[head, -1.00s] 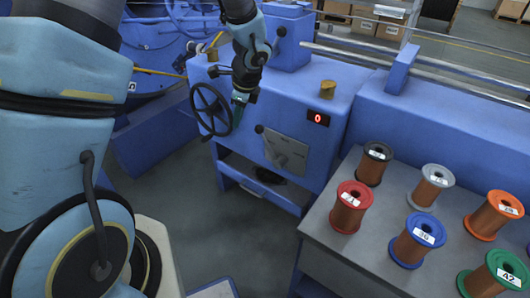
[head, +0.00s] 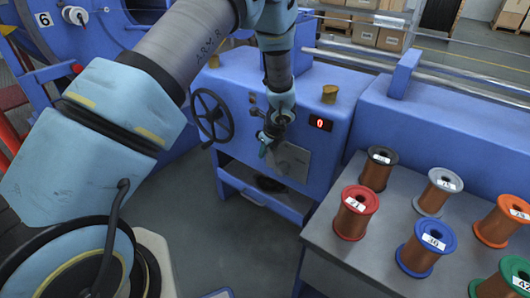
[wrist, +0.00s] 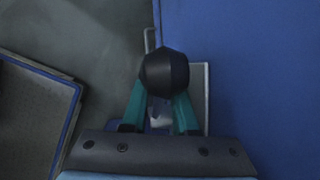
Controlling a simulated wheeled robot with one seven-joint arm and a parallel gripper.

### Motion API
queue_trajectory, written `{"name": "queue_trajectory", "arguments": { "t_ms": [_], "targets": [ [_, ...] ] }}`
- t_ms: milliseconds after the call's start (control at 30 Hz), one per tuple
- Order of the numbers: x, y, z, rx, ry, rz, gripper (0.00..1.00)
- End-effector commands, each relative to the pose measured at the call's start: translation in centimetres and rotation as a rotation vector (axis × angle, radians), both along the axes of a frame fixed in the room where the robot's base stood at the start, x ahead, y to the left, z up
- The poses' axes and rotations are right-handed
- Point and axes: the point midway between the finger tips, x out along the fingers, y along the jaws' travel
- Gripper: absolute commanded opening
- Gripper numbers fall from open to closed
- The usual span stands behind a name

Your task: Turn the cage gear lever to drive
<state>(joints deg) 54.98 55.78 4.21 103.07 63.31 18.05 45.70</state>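The lever's black knob (wrist: 165,72) sits at the tips of my gripper's teal fingers in the wrist view. My gripper (head: 266,146) is at the front of the blue cabinet, in front of the light lever plate (head: 291,162). In the head view my gripper and wrist hide the lever. In the wrist view my gripper (wrist: 161,88) has its fingers apart, one on each side below the knob. The knob covers the fingertips, so I cannot tell whether they press on it. The red display (head: 320,123) reads 0.
A black handwheel (head: 211,115) is left of my gripper on the cabinet. A grey table (head: 335,240) with several wire spools, including a red one (head: 354,213), stands at the right. Open floor (head: 215,235) lies in front of the cabinet.

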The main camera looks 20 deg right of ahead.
Motion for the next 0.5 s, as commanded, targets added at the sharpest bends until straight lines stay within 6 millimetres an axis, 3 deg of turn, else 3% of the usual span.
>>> {"name": "queue_trajectory", "arguments": {
  "t_ms": [367, 500],
  "targets": [
    [0.32, 0.05, -0.63, 0.000, 0.000, 0.001, 0.27],
    [0.31, 0.05, -0.62, 0.000, 0.000, 0.001, 0.14]
  ]
}}
